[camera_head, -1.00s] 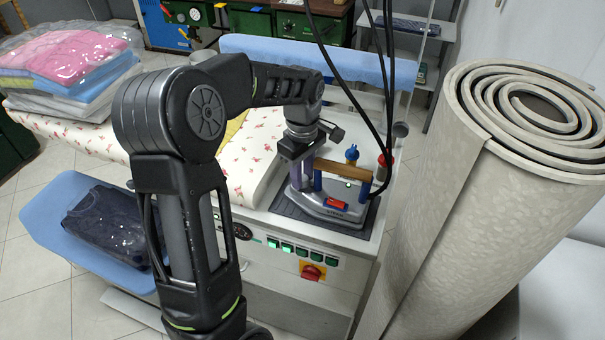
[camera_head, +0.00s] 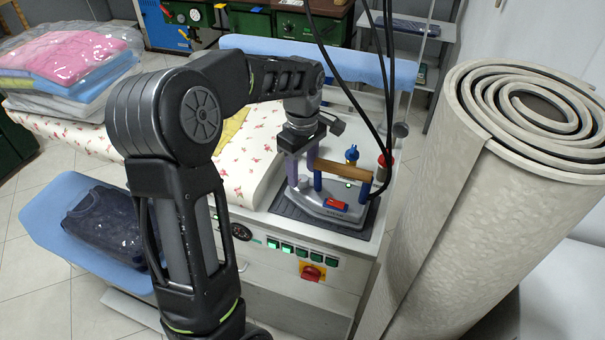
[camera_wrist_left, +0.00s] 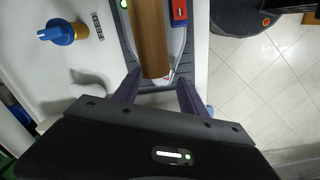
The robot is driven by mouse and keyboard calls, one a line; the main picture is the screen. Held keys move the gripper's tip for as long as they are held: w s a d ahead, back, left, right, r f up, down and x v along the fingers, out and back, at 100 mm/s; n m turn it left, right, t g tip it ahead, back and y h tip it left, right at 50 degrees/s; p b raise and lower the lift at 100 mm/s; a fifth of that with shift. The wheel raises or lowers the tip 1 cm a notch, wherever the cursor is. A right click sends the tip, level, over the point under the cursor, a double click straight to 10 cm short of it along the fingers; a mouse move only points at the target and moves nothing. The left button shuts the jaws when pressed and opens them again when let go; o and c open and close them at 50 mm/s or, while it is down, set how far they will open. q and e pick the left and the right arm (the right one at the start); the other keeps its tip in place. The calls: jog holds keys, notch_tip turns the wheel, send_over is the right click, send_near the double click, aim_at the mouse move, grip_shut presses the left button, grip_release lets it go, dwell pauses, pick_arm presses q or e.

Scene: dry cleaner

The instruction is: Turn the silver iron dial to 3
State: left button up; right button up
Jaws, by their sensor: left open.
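The silver iron (camera_head: 325,207) sits flat on a dark mat (camera_head: 291,208) at the right end of the ironing table. It has a brown wooden handle (camera_head: 343,169) on blue posts and a red switch (camera_head: 336,204). In the left wrist view, the handle (camera_wrist_left: 152,40) runs up from between my fingers, with the red switch (camera_wrist_left: 180,12) to its right. My left gripper (camera_head: 303,172) is open over the handle's left end, its purple fingers (camera_wrist_left: 158,80) spread with a gap. I cannot make out the iron's dial or its numbers. My right gripper is not in view.
A blue-topped brass fitting (camera_head: 352,154) and a red-topped item (camera_head: 383,164) stand behind the iron. Black cables (camera_head: 362,95) hang down beside it. A large rolled carpet (camera_head: 470,210) stands close on the right. A red knob (camera_head: 312,272) is on the table's front panel.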

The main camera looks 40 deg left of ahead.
aim_at(302, 178)
pick_arm(q)
notch_tip(302, 178, up, 6)
jog(key=shift+f, duration=0.1)
dwell(0.4)
jog(key=a+n+h+p, duration=0.1)
jog(key=n, duration=0.1)
jog(key=s+a+n+t+h+p, duration=0.1)
jog(key=n+p, duration=0.1)
jog(key=a+n+h+p, duration=0.1)
jog(key=n+h+p, duration=0.1)
jog(key=shift+s+a+f+n+t, duration=0.2)
jog(key=shift+s+a+n+t, duration=0.15)
jog(key=shift+n+t, duration=0.05)
jog(key=shift+f, duration=0.1)
